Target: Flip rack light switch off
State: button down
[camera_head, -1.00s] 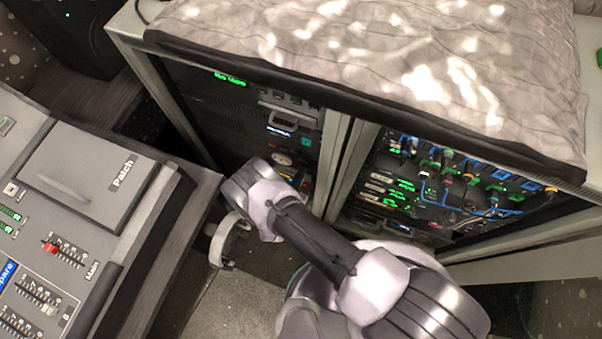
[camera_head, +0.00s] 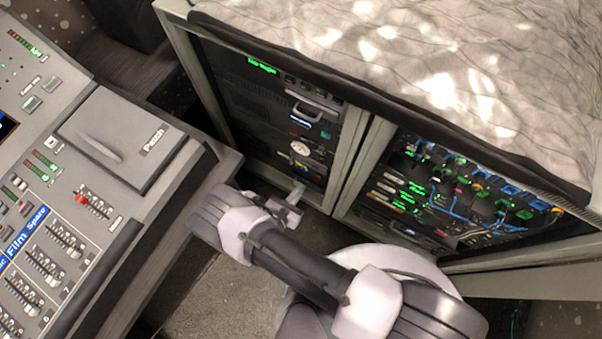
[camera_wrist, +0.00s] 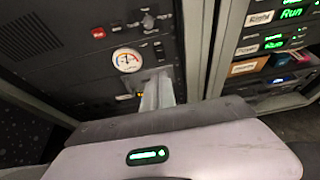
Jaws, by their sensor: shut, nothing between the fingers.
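The left rack bay (camera_head: 262,108) holds dark panels with small controls and a round white gauge (camera_head: 300,147). The gauge is also in the wrist view (camera_wrist: 127,59), with a small red part (camera_wrist: 98,33) above left and a small orange part (camera_wrist: 140,93) below, partly behind my fingers. I cannot tell which small control is the rack light switch, or its position. My gripper (camera_head: 297,191) is shut and empty, low in front of this bay. In the wrist view its fingers (camera_wrist: 158,80) point at the panel just below right of the gauge; whether they touch it is unclear.
The right rack bay (camera_head: 455,195) has patch cables and green displays. A light frame post (camera_head: 350,160) divides the bays. A mixing console (camera_head: 120,140) with faders stands at left. A patterned cloth (camera_head: 420,50) covers the rack top. Floor shows between console and rack.

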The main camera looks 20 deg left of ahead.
jog(key=b, duration=0.5)
send_near(322, 160)
jog(key=s+a+f+x, duration=0.1)
jog(key=x, duration=0.6)
jog(key=shift+w+d+f, duration=0.1)
jog(key=shift+w+d, duration=0.1)
jog(key=shift+d, duration=0.2)
